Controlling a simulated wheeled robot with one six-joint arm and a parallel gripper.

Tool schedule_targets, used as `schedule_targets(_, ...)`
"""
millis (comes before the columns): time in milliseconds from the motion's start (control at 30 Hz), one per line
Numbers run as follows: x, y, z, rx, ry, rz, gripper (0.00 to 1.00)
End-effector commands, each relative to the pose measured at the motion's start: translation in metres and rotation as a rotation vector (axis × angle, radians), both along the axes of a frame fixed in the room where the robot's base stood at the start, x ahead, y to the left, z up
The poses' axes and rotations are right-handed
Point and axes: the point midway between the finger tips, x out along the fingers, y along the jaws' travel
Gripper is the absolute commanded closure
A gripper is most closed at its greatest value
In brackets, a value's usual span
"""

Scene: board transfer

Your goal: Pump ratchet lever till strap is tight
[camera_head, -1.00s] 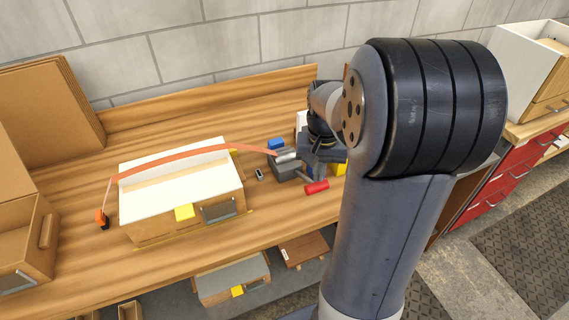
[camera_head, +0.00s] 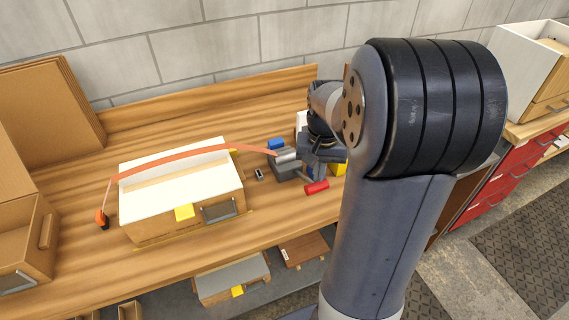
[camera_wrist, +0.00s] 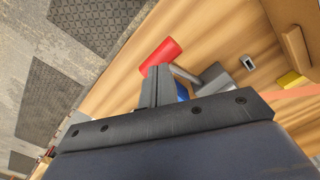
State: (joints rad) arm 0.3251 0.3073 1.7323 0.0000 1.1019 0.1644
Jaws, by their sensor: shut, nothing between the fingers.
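The orange strap (camera_head: 205,151) arches over a white-topped wooden box (camera_head: 165,184) on the bench, running from an orange-and-black end piece (camera_head: 102,219) at left to the grey ratchet (camera_head: 285,161) at right. The ratchet lever's red grip (camera_head: 316,187) points toward the bench front, low down. In the wrist view the red grip (camera_wrist: 160,56) and its grey rod (camera_wrist: 186,73) lie just beyond the fingers. My gripper (camera_wrist: 158,72) is shut and empty, close beside the lever; I cannot tell if it touches. My arm hides part of the area right of the ratchet.
A blue block (camera_head: 276,144) sits behind the ratchet, and a yellow object (camera_head: 339,169) is partly hidden by my arm. A small dark item (camera_head: 259,175) lies between box and ratchet. Cardboard (camera_head: 52,108) stands at left. The bench front is clear near the grip.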

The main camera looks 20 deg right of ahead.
Motion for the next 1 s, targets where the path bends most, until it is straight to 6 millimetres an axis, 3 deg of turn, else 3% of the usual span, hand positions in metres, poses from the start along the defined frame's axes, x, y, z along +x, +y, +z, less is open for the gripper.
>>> schedule_targets(267,0.000,0.000,-0.002,0.000,0.000,0.000,1.00)
schedule_targets(1000,0.000,0.000,-0.046,0.000,-0.001,0.000,1.00)
